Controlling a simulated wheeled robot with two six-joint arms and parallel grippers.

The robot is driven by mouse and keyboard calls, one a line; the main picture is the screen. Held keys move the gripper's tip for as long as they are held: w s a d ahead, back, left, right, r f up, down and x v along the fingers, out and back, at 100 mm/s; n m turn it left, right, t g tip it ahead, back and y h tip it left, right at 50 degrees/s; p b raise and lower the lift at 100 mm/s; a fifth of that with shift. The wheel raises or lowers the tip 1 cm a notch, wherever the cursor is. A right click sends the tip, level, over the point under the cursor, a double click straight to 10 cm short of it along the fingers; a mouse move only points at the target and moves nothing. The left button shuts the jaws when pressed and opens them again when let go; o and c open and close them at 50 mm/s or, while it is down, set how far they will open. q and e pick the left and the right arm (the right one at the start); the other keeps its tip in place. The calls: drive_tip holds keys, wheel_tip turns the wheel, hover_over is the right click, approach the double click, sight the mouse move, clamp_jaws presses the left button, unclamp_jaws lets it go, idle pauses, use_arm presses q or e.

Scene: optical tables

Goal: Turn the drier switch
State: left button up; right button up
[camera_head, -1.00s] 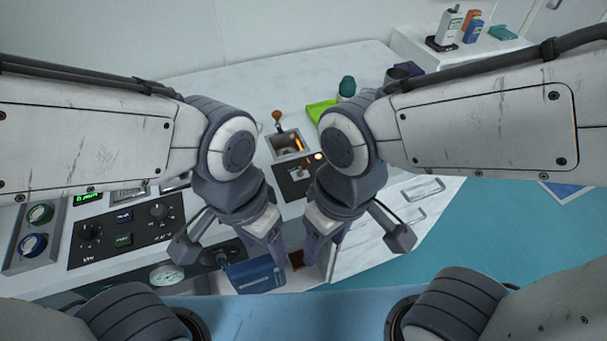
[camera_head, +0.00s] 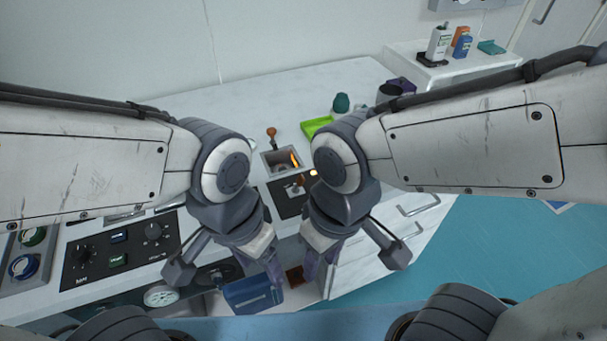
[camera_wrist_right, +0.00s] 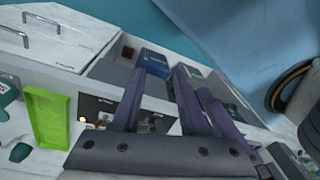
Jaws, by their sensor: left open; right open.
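A black panel (camera_head: 290,192) with a small orange-knobbed switch (camera_head: 299,181) and a lit orange lamp (camera_head: 313,173) is set in the white worktop, partly behind my right arm. I cannot tell for sure that this is the drier switch. The black panel (camera_wrist_right: 95,108) shows partly behind the fingers in the right wrist view. My left gripper (camera_head: 274,272) points down at the worktop's front edge, its fingers partly hidden. My right gripper (camera_head: 312,266) hangs just right of it. In the right wrist view its two purple fingers (camera_wrist_right: 160,95) are apart with nothing gripped.
A square basin (camera_head: 282,160) with an orange-knobbed lever (camera_head: 272,138) lies behind the panel. A green tray (camera_head: 316,126) is at the back. A control panel (camera_head: 122,245) with knobs is at left. A blue box (camera_head: 252,293) sits below the grippers. Drawers (camera_head: 400,225) are at right.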

drive_tip(key=w+a+r+m+g+p, duration=0.1)
drive_tip(key=w+a+r+p, duration=0.15)
drive_tip(key=w, duration=0.45)
drive_tip(key=m+y+p, duration=0.3)
drive_tip(key=y+p, duration=0.2)
drive_tip(key=p, duration=0.1)
approach(303, 177)
drive_tip(key=shift+g, duration=0.4)
drive_tip(key=x, duration=0.3)
drive_tip(key=p+x, duration=0.1)
drive_tip(key=x, duration=0.5)
drive_tip(key=shift+w+p, duration=0.3)
drive_tip(key=shift+w, duration=0.1)
clamp_jaws()
